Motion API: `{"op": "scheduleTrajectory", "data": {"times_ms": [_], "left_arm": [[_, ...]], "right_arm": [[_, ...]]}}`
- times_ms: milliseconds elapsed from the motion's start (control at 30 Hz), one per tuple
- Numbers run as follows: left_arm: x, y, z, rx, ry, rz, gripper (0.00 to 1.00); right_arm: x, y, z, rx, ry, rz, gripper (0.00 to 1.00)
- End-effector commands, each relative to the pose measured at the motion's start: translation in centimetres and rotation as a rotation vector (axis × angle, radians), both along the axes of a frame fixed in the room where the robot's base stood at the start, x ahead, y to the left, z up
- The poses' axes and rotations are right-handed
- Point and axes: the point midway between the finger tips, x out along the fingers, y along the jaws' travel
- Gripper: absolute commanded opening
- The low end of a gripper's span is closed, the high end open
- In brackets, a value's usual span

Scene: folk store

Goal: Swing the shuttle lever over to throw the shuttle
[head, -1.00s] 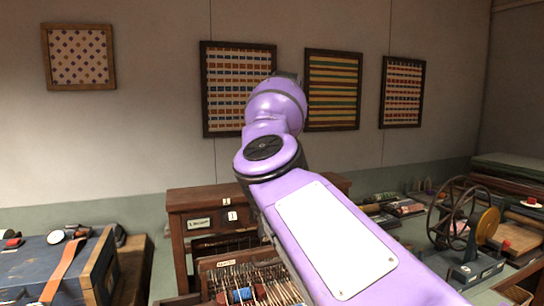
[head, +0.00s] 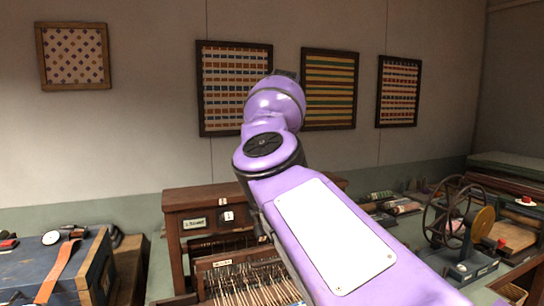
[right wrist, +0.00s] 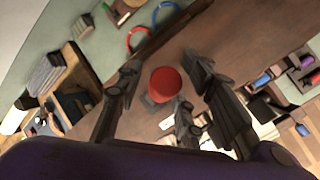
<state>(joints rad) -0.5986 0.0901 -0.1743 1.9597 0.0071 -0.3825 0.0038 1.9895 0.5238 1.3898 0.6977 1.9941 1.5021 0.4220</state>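The wooden loom cabinet (head: 190,201) stands on the bench in the head view, with a small label on its front. Below it is a frame of pale threads (head: 245,284), partly covered by my right arm. I cannot make out the lever's shaft. In the right wrist view a round red knob (right wrist: 165,83) sits between the spread fingers of my right gripper (right wrist: 162,66). The gripper is open around it, with gaps visible on both sides. In the head view my purple right arm hides the gripper. My left gripper is not in view.
A blue chest (head: 60,270) with a leather strap stands at the left. A spoked wheel (head: 447,212) on a stand is at the right. Framed textiles (head: 330,88) hang on the wall. In the right wrist view, coloured rings (right wrist: 166,14) and several spools lie around the gripper.

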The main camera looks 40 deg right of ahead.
Motion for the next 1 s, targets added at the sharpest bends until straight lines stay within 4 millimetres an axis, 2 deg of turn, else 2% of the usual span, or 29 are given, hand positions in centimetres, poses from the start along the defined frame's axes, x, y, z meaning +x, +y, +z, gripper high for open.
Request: {"op": "scheduleTrajectory", "data": {"times_ms": [167,400,600,800,1000], "left_arm": [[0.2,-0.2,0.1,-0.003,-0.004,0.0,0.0],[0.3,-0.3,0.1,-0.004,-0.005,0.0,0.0],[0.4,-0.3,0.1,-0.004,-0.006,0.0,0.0],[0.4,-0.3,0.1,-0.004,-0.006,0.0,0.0],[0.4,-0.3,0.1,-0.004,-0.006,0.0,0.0]], "right_arm": [[-0.9,0.4,1.8,0.0,-0.002,-0.001,0.35],[-3.3,1.3,6.3,0.001,-0.006,0.001,0.35],[-5.0,1.9,9.2,0.0,-0.005,0.0,0.35],[-5.6,2.1,10.3,0.0,-0.004,-0.001,0.35],[-5.7,2.1,10.4,-0.001,-0.003,-0.001,0.35]]}}
